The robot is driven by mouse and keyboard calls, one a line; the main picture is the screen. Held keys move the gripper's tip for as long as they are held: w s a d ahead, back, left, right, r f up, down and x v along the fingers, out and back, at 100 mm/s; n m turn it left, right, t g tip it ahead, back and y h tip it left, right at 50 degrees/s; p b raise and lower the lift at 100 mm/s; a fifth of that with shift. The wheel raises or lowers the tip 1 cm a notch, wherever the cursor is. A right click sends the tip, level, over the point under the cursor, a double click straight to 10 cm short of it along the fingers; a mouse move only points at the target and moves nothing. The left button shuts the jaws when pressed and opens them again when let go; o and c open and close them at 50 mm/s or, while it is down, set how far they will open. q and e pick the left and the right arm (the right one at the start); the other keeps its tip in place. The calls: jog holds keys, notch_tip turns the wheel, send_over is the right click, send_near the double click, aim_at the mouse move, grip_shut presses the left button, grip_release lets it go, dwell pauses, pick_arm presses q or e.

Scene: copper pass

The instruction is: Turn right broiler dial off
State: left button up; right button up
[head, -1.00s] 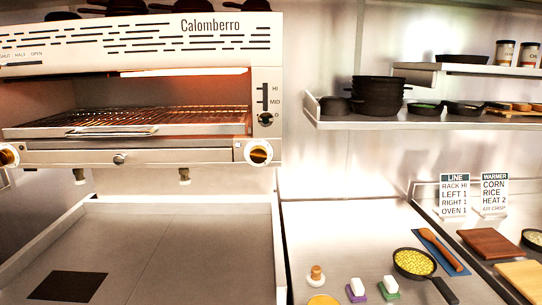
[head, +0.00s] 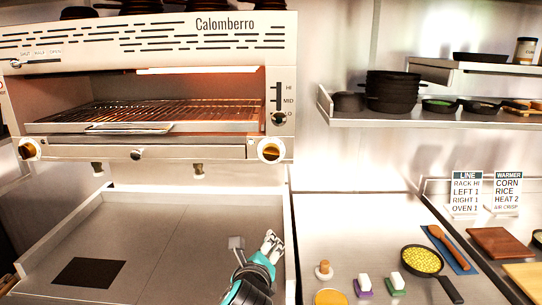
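The broiler (head: 225,85), labelled Calomberro, fills the upper left of the head view. Its right dial (head: 270,150) is a round knob with a brass-coloured face and a pale ring, at the right end of the front panel. The matching left dial (head: 29,149) is at the other end. My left gripper (head: 254,241) is low in the view, over the grey counter, below and apart from the right dial. Its fingers are spread and nothing shows between them. My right gripper is not in view.
A rack-height slider (head: 278,105) is above the right dial. A raised-edge tray counter (head: 160,230) with a dark square (head: 88,273) lies below the broiler. A skillet of corn (head: 422,260) and line and warmer cards (head: 466,192) are at right.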

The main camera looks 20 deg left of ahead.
pick_arm(q)
jog(key=w+r+m+t+y, duration=0.2)
jog(key=w+r+m+t, duration=0.25)
jog(key=r+m, duration=0.65)
jog(key=n+p, duration=0.3)
jog(key=p, duration=0.1)
send_near(271, 156)
jog(key=shift+g, duration=0.25)
jog(key=x, duration=0.8)
jog(key=shift+w+r, duration=0.2)
jog(key=shift+r, duration=0.05)
jog(key=shift+x, duration=0.75)
jog(key=shift+c, duration=0.2)
jog(key=shift+f, duration=0.1)
jog(key=c, duration=1.1)
